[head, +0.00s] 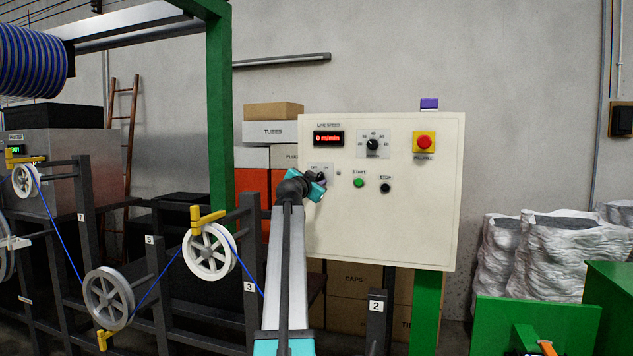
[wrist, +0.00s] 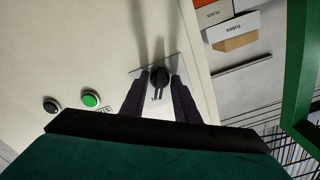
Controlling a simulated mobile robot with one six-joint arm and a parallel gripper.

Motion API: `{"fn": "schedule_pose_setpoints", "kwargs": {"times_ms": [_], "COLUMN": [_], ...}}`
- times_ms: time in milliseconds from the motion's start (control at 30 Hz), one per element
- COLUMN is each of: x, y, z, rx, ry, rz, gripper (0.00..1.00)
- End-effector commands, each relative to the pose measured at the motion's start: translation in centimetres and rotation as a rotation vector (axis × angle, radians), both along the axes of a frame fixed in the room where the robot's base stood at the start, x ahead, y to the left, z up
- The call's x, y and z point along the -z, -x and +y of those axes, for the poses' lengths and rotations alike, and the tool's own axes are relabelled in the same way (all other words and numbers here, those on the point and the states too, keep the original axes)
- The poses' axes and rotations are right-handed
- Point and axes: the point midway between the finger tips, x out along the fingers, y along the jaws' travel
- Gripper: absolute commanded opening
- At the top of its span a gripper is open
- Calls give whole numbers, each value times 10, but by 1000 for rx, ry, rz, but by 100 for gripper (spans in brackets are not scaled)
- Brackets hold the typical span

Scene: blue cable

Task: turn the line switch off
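The line switch is a black rotary knob on a pale plate. In the wrist view the knob (wrist: 159,76) sits between the tips of my gripper (wrist: 159,82). The two dark fingers stand apart on either side of it, with what looks like a small gap at each side. The lettering by the switch is too small to read surely.
The panel also carries a red display (head: 328,138) reading 0 m/min, a speed dial (head: 373,144), a red stop button (head: 424,142) on yellow, a green button (head: 359,183) and a black button (head: 385,188). Cable wheels (head: 209,250) stand to the left.

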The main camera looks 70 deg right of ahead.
Motion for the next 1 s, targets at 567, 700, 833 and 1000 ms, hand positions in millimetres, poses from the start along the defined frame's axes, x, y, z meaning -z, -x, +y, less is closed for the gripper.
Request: {"fn": "schedule_pose_setpoints", "kwargs": {"times_ms": [567, 700, 833, 1000], "x": [0, 1, 1, 2], "y": [0, 0, 1, 2], "z": [0, 0, 0, 0], "rx": [0, 0, 1, 2], "ry": [1, 3, 6, 13], "rz": [19, 56, 114, 222], "gripper": [2, 2, 2, 2]}}
